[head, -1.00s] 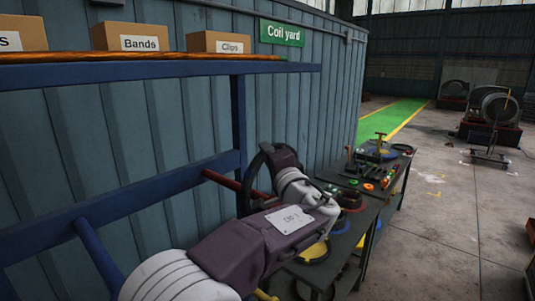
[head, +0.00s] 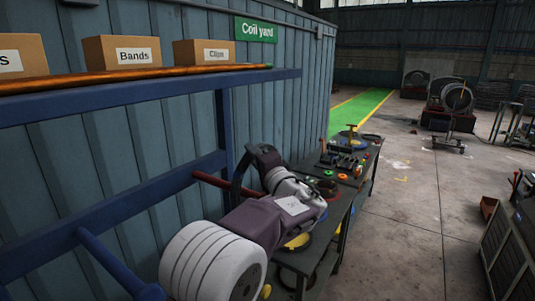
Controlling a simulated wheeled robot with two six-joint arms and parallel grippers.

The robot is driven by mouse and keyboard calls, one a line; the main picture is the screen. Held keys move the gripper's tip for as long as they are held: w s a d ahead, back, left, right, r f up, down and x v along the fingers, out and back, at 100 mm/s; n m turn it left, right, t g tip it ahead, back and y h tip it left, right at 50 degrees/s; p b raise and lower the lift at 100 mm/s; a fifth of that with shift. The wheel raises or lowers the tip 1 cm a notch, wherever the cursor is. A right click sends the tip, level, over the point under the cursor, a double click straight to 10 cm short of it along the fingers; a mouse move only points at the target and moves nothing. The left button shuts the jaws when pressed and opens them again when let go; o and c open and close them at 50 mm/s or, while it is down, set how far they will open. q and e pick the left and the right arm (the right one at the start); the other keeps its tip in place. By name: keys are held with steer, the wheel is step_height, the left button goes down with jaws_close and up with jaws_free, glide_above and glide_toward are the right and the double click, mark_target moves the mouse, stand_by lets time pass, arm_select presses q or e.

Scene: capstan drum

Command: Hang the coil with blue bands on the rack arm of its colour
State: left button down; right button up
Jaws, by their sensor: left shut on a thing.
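My left gripper (head: 260,155) is shut on a dark coil (head: 239,170), which shows as a thin black curved edge. My gripper and arm hide much of the coil, and I cannot make out its band colour. The coil is in the air beside the rack's red arm (head: 208,180), partly in front of it in the picture; I cannot tell whether they touch. The rack's blue arm (head: 110,261) sticks out at the lower left, nearer to me, and looks empty. My right gripper is not in view.
The blue rack frame (head: 130,97) carries a shelf with cardboard boxes (head: 122,52). A dark workbench (head: 337,212) with coloured rings and tools stands beyond my arm. The floor (head: 405,235) right of the bench is open, with a dark crate (head: 510,245) at the right edge.

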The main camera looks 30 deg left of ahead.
mark_target(241, 177)
arm_select(q)
steer(key=shift+a+r, duration=0.1)
steer(key=shift+a, duration=0.2)
steer(key=s+f+b, duration=0.2)
steer(key=s+f, duration=0.1)
steer(key=shift+s+f, duration=0.4)
steer(key=shift+s+a+f+b, duration=0.1)
steer(key=shift+s+f+b, duration=0.45)
steer(key=shift+s+f, duration=0.1)
steer(key=shift+d+r+p, duration=0.1)
steer(key=shift+d+p, duration=0.25)
steer(key=shift+d, duration=0.05)
steer(key=s+d+p, duration=0.1)
steer(key=d+p, duration=0.1)
steer(key=d, duration=1.7)
steer(key=shift+s+d+r, duration=0.3)
steer(key=shift+s+r, duration=0.05)
